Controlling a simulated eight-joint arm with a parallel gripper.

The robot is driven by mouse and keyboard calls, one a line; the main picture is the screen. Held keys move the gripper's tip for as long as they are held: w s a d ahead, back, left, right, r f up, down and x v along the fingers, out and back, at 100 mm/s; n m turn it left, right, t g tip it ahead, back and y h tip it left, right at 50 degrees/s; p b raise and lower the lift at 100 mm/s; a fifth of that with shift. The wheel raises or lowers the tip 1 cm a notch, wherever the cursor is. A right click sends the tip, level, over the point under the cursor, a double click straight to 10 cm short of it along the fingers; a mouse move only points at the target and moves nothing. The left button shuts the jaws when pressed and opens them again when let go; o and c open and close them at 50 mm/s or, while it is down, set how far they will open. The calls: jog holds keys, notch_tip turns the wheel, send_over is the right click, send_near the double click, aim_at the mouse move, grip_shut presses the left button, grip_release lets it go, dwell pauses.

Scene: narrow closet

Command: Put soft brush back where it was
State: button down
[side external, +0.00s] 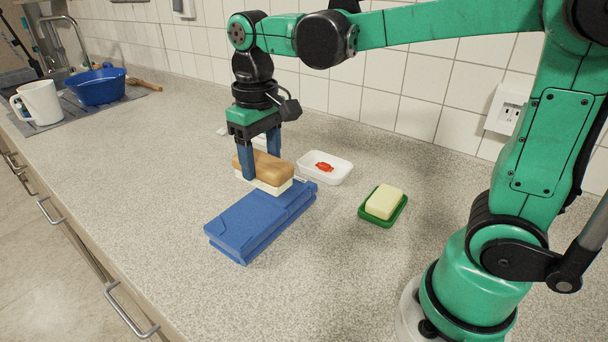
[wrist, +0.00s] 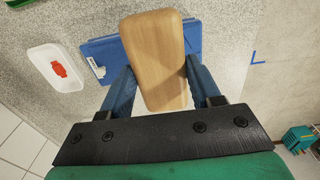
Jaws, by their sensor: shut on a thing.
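The soft brush (side external: 262,168) has a light wooden back and pale bristles below. My gripper (side external: 262,170) is shut on it, one blue finger on each side. In the wrist view the wooden back (wrist: 158,55) fills the space between the fingers (wrist: 160,90) and covers part of the blue case (wrist: 103,55).
A white dish (side external: 338,170) with a red item lies behind the case. A green dish (side external: 390,217) with a pale yellow block is to its right. A white mug (side external: 40,103) and blue bowl (side external: 98,86) stand far left. Counter left of the case is clear.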

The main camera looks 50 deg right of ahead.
jog(key=s+d+r, duration=0.2)
jog(key=s+r, duration=0.3)
jog(key=s, duration=0.7)
jog(key=f, duration=1.9)
jog(key=shift+w, duration=0.2)
jog(key=shift+c, duration=0.9)
grip_release()
notch_tip(320, 180, up, 12)
jog(key=f, duration=0.1)
jog(key=w+t, duration=0.6)
jog(key=t, duration=0.1)
jog(key=shift+w+r, duration=0.25)
jog(key=shift+w, duration=0.1)
